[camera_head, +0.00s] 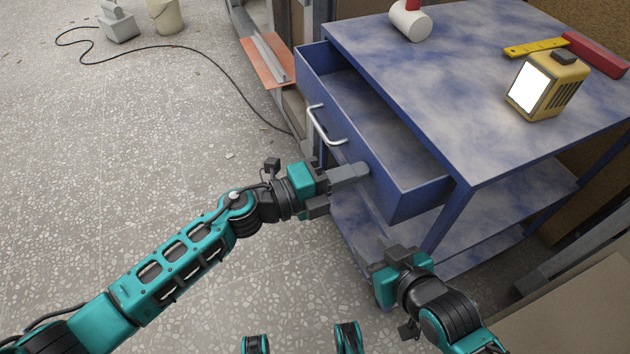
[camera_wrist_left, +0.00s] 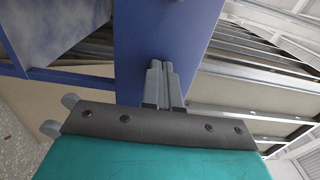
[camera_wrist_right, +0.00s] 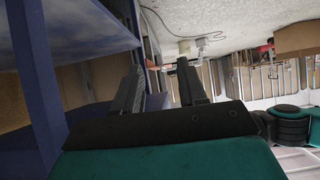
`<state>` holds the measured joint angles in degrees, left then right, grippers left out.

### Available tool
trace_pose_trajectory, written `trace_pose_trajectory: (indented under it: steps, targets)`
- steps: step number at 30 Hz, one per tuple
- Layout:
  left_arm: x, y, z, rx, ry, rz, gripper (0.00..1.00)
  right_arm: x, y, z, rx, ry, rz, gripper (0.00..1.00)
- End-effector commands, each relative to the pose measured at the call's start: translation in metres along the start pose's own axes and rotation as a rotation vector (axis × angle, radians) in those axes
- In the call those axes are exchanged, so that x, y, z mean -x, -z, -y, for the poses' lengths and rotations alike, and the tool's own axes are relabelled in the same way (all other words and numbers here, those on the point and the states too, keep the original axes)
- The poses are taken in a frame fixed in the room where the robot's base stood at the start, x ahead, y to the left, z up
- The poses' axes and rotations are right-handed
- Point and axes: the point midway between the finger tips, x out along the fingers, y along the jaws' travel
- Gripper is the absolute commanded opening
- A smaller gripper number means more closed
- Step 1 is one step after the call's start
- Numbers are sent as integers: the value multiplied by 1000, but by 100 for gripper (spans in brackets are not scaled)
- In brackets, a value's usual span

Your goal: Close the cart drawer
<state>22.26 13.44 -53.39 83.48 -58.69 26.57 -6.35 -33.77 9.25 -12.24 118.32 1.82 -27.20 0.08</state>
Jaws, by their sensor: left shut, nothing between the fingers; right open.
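The blue cart (camera_head: 460,80) stands at the right in the head view. Its drawer (camera_head: 375,130) is pulled partly out toward the left, and its empty inside shows. A light grey handle (camera_head: 325,125) is on the drawer front. My left gripper (camera_head: 362,171) is shut and empty, its fingertips at the drawer front, to the right of and below the handle. In the left wrist view the shut fingers (camera_wrist_left: 161,68) point at the blue drawer front (camera_wrist_left: 155,30); I cannot tell for certain whether they touch. My right gripper (camera_head: 390,258) is open and empty, low beside the cart's near leg.
A lower shelf (camera_head: 500,215) is below. A black cable (camera_head: 200,58) lies on the floor, which is open at left.

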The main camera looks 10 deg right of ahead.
Motion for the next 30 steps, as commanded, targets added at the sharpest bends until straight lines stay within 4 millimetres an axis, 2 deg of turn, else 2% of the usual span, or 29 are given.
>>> trace_pose_trajectory:
  steps: [1, 6, 12, 19, 30]
  targets:
    - [-15, 0, 0, -1, 3, -2, 0, -1, -2, 1, -2, 1, 1, 42]
    - [-52, 0, -1, 0, 2, -2, 0, -4, -8, 3, -9, 4, 6, 42]
    - [-81, 0, -1, -2, 1, 0, 0, -7, -9, 6, -18, 9, 4, 42]
    - [-96, 0, -1, -1, 0, 1, 0, -7, -5, 8, -21, 12, 0, 42]
    - [-100, 0, 1, -1, 2, 4, 0, -7, -3, 8, -20, 13, -4, 42]
